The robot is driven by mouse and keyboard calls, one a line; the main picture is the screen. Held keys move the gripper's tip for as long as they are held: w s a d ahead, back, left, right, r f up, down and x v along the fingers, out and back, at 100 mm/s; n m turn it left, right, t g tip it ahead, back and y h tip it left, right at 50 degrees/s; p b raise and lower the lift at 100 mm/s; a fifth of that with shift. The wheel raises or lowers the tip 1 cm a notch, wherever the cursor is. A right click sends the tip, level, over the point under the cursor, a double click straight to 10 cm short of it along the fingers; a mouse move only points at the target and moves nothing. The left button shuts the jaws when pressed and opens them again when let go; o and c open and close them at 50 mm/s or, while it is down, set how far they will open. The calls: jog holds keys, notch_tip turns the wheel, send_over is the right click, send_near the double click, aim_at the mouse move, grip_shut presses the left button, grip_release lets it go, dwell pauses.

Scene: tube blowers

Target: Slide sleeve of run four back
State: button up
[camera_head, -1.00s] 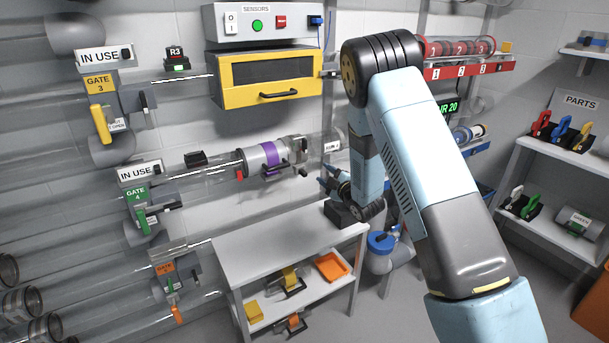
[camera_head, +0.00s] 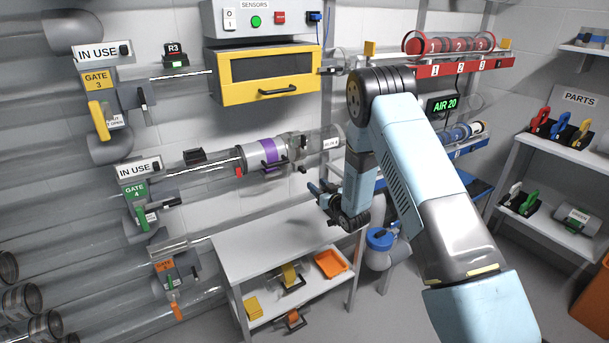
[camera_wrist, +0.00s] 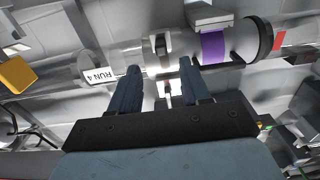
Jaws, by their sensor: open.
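The run four sleeve is a grey cylinder with a purple band (camera_head: 265,151) on the clear tube (camera_head: 329,132) at the middle of the wall. In the wrist view its purple band (camera_wrist: 213,47) is at upper right. A "RUN 4" label (camera_wrist: 101,76) is on the tube to the left. My gripper (camera_wrist: 163,88) has both fingers apart, pointing at the tube just left of the purple band. A small pale part (camera_wrist: 171,91) shows between the fingers; whether they touch it I cannot tell. In the head view my gripper (camera_head: 322,192) is below and right of the sleeve.
A white bench (camera_head: 280,240) stands below the tube. A yellow-fronted box (camera_head: 265,77) is above it. A parts shelf (camera_head: 560,150) stands at right.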

aim_at(304, 173)
jog(key=x, duration=1)
jog(key=shift+w+a, duration=0.1)
jog(key=shift+w, duration=0.05)
jog(key=shift+c, duration=0.4)
grip_shut()
